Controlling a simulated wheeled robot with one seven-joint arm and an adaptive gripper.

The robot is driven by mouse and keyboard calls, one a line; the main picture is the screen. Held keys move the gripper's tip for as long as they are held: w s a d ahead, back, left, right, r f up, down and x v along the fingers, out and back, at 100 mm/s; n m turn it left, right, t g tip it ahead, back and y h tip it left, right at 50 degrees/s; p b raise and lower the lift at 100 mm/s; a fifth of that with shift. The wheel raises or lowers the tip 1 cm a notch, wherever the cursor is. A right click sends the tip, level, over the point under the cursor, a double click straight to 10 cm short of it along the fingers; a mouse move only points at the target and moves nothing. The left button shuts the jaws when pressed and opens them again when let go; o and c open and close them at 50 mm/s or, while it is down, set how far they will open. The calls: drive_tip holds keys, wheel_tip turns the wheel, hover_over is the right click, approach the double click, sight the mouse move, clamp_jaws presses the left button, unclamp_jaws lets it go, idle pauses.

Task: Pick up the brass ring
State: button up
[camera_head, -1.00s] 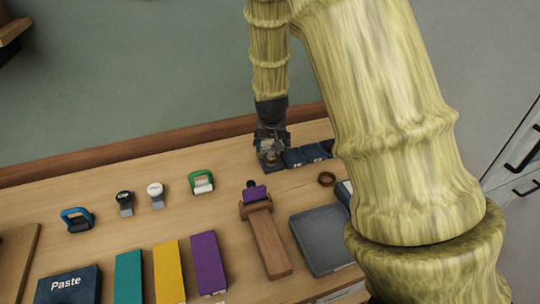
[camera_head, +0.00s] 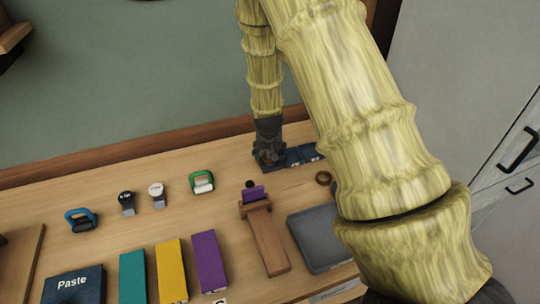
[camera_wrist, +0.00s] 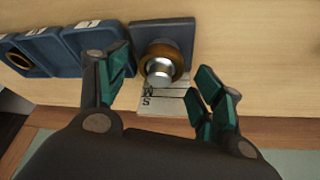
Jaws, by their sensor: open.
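A brass-coloured ring (camera_wrist: 178,58) sits around a silvery cylinder on a dark blue square base in the wrist view. My gripper (camera_wrist: 168,84) is open, with one green-padded finger on each side of the ring and cylinder. It looks empty, and I cannot tell whether it touches anything. In the head view, my gripper (camera_head: 268,158) is low at the back of the table and hides most of this ring. A further ring (camera_wrist: 14,69) shows in a blue compartment at the wrist view's left.
Blue compartments (camera_head: 303,155) stand right of my gripper. A wooden stand with a purple piece (camera_head: 266,240), a grey tray (camera_head: 314,240) and coloured blocks (camera_head: 172,270) lie nearer. A wall is behind.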

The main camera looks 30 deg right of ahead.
drive_tip(key=shift+w+d+f, duration=0.1)
drive_tip(key=shift+f, duration=0.3)
drive_tip(key=c, duration=1.1)
drive_tip(key=shift+r, duration=0.2)
wheel_tip(320, 180, up, 8)
drive_tip(key=b, duration=0.2)
drive_tip(key=shift+b, duration=0.4)
drive_tip(key=shift+r, duration=0.8)
